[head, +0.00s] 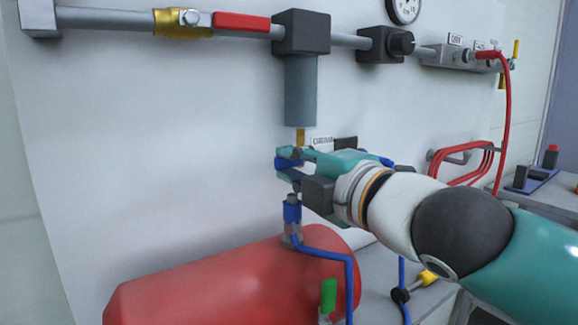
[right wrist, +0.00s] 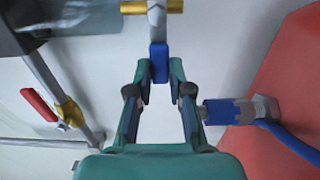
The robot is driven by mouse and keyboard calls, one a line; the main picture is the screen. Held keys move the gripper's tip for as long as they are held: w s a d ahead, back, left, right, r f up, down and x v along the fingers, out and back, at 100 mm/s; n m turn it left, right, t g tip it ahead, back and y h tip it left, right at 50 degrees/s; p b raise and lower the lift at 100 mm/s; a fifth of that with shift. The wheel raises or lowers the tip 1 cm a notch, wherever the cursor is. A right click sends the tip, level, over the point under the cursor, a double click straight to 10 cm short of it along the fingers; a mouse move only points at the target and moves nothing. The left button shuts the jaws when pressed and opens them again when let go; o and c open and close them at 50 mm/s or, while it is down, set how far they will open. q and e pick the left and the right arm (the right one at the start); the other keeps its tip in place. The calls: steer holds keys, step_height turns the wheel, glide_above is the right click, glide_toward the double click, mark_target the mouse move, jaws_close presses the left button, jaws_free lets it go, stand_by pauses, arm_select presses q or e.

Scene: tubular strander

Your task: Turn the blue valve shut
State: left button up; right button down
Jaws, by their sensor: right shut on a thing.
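The blue valve lever (right wrist: 159,62) is in the right wrist view, hanging from a grey body with a brass pipe end at the top. My right gripper (right wrist: 160,78) is shut on it, one fingertip on each side. In the head view my right gripper (head: 289,163) is below the grey filter bowl (head: 300,92) and its brass drain stub (head: 300,136). There the fingers largely hide the valve, so its exact angle is hard to tell. My left gripper is not in view.
A blue hose coupling (head: 292,210) stands just below the gripper, above a red tank (head: 230,280). A red-handled brass valve (head: 183,22), a black regulator (head: 386,44) and a manifold (head: 455,57) line the upper pipe. The panel left of the gripper is clear.

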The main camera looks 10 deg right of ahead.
steer(key=shift+a+f, duration=0.1)
steer(key=shift+f, duration=0.25)
steer(key=c, duration=1.1)
jaws_free()
steer(key=shift+r, duration=0.1)
steer(key=shift+o, duration=0.2)
steer(key=shift+s, duration=0.1)
steer(key=v, duration=1.2)
steer(key=shift+r, duration=0.15)
